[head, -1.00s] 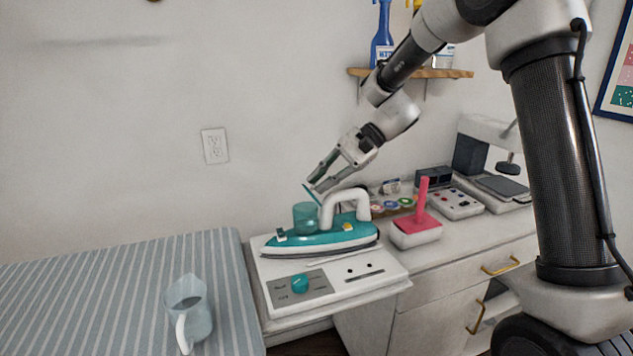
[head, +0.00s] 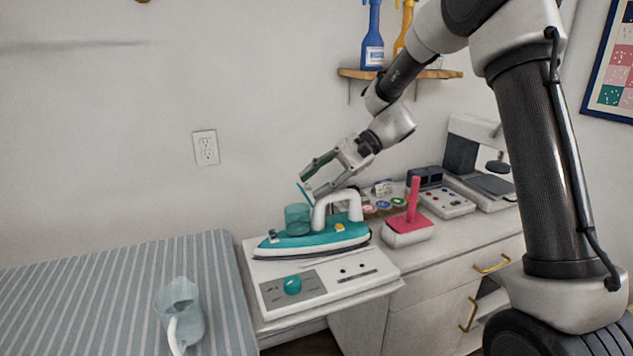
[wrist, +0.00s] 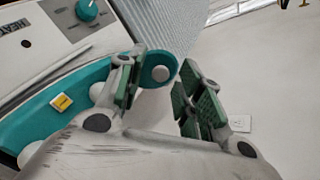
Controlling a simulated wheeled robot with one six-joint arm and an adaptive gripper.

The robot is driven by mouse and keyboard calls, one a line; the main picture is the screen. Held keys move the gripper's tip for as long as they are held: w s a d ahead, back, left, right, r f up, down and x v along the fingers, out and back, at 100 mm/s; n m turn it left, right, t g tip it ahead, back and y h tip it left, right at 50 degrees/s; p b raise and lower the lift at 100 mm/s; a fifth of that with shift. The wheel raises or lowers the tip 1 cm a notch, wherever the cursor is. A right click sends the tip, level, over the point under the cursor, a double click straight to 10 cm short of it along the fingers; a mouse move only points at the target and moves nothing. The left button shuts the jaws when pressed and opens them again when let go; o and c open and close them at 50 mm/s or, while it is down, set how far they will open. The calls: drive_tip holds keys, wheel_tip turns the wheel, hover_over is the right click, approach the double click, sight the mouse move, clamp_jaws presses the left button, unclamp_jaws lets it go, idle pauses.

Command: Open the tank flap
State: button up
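The iron (head: 312,240) rests on the white station (head: 345,290), with its white handle up. Its see-through teal tank (head: 298,219) stands on top, left of the handle. The tank flap (head: 304,193) shows as a thin teal edge, tilted up above the tank's right rim. My gripper (head: 307,187) is just above the tank, its fingers apart and the flap close at its fingertips. I cannot tell whether they touch. In the wrist view, the fingers are spread (wrist: 160,85), and a round teal part (wrist: 158,72) shows beyond the gap between them. The gripper holds nothing I can see.
A pale jug (head: 180,308) stands on the striped board (head: 90,290) at left. A pink-handled thing (head: 409,222) in a white base stands right of the iron.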

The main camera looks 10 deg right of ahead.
drive_tip(key=v, duration=1.2)
